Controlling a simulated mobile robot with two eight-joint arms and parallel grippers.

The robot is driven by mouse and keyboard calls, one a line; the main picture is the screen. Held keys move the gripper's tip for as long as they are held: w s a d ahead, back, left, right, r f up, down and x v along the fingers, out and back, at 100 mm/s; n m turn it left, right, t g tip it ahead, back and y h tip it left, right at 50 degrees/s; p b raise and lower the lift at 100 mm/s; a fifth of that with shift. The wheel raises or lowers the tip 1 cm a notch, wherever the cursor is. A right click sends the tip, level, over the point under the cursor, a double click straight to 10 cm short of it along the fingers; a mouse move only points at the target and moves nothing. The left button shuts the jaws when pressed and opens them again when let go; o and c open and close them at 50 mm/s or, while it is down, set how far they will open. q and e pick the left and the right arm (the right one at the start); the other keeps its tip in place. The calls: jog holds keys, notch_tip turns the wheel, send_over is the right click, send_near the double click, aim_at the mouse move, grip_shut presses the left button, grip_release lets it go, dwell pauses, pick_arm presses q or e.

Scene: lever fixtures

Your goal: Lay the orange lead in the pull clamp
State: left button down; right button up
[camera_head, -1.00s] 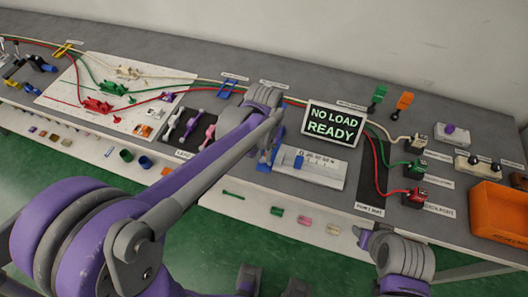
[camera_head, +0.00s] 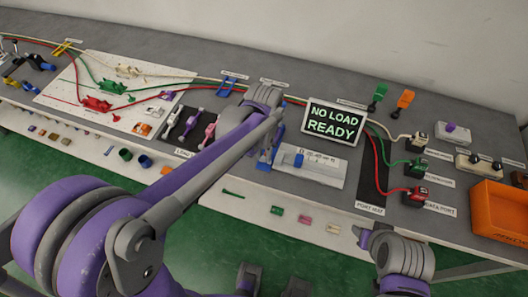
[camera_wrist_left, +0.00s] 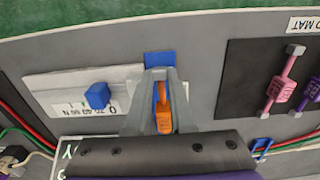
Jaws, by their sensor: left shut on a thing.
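The orange lead (camera_wrist_left: 163,112) shows in the left wrist view between the grey fingers of my left gripper (camera_wrist_left: 161,80), which is shut on it. Just beyond the fingertips is a blue block (camera_wrist_left: 159,60) at the end of the white force gauge, which looks like the pull clamp. The fingers partly cover it, so I cannot tell whether the lead touches it. In the head view blue parts (camera_head: 265,163) show there beside my left wrist, and the forearm hides most of the grip. Part of my right arm shows at lower right, but its fingers cannot be made out.
The white gauge (camera_head: 322,170) with its blue slider (camera_wrist_left: 97,95) lies beside the grip. A dark mat (camera_wrist_left: 256,85) with pink and purple parts is on the other side. A sign (camera_head: 334,122) reading "NO LOAD READY" stands behind. An orange bin (camera_head: 497,209) is far right.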

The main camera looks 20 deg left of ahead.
pick_arm(q)
jog(key=shift+f+b, duration=0.3)
jog(key=shift+f, duration=0.25)
pick_arm(e)
jog(key=shift+s+f, duration=0.1)
jog(key=shift+f, duration=0.35)
pick_arm(q)
jog(key=shift+f+b, duration=0.45)
jog(key=shift+f, duration=0.15)
pick_arm(e)
jog(key=shift+s+f, duration=0.1)
jog(key=shift+f, duration=0.35)
pick_arm(q)
jog(key=shift+s+f, duration=0.1)
jog(key=shift+f, duration=0.05)
pick_arm(e)
jog(key=shift+s+f, duration=0.1)
jog(key=shift+f, duration=0.05)
